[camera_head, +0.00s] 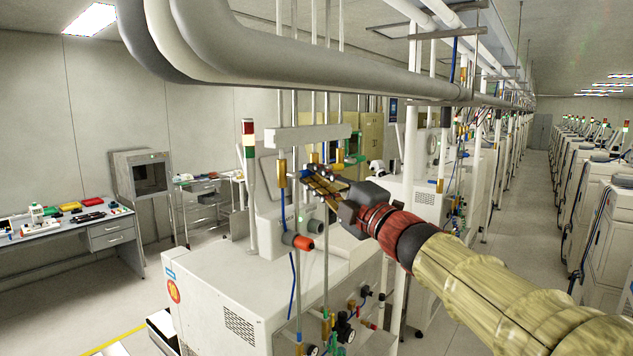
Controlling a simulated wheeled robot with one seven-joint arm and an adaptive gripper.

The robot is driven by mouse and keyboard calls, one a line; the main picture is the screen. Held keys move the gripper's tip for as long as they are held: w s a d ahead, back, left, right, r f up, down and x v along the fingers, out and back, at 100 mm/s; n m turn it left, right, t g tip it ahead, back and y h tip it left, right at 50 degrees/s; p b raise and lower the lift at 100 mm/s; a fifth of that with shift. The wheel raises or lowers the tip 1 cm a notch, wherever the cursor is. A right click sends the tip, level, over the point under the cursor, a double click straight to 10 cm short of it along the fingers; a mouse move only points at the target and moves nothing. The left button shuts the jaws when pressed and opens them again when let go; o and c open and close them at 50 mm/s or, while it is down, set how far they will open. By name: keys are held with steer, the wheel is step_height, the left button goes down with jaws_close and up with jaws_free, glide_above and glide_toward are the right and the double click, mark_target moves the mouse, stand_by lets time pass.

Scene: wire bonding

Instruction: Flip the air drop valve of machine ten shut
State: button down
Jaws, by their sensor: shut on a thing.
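My gripper (314,183) reaches in from the right to the thin vertical pipes above a white machine (225,290). Its fingers are shut at a small blue valve handle (305,173) on one of the air drops. The fingers cover much of the handle and valve body, so the handle's exact angle cannot be told. A brass fitting (282,173) shows on the drop just left of the fingers.
A thick grey pipe (330,75) runs overhead, above my arm. A workbench (75,235) is at the left. A clear aisle (520,190) lies at the right between machine rows.

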steer(key=c, duration=1.8)
jaws_free()
steer(key=v, duration=1.2)
